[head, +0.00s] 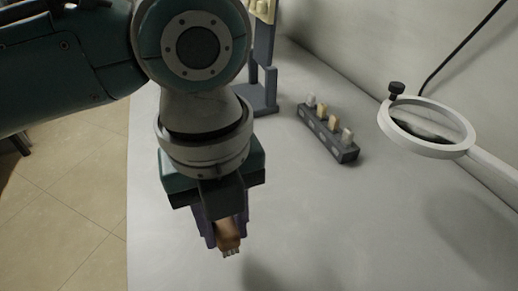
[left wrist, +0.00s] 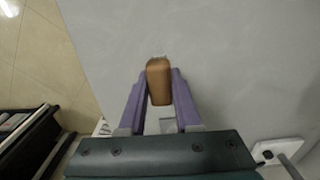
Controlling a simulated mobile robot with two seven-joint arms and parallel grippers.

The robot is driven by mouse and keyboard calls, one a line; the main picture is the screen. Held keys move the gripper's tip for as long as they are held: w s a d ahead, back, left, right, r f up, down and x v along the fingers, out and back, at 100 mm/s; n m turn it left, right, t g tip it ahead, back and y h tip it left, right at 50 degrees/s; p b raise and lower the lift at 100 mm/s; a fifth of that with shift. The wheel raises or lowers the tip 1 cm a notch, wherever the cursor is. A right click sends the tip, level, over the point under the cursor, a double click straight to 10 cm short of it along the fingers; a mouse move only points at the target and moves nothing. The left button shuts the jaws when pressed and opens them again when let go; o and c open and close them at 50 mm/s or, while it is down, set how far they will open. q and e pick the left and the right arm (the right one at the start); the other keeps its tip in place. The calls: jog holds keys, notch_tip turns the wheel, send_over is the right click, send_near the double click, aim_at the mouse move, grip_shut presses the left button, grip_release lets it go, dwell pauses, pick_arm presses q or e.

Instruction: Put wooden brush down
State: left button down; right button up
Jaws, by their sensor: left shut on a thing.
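The wooden brush (head: 229,238) is a small brown block with pale bristles at one end. My left gripper (head: 222,226) is shut on it, above the white table (head: 330,230). In the left wrist view the brush (left wrist: 159,80) sits between the two purple fingers of the left gripper (left wrist: 158,92), its bristle end pointing away. A gap to the table surface is hard to judge from these views. My right gripper is not in view.
A dark rack (head: 327,133) with several small pale pieces stands at the back. A grey stand (head: 264,85) is partly behind my arm. A white ring magnifier (head: 428,128) reaches in from the right. The front and middle right of the table are clear.

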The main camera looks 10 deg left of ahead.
aim_at(228, 245)
pick_arm(q)
jog(key=shift+f+b, duration=0.55)
jog(key=shift+f, duration=1.7)
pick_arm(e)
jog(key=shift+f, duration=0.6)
pick_arm(q)
jog(key=c, duration=0.6)
grip_release()
jog(key=shift+f, duration=0.15)
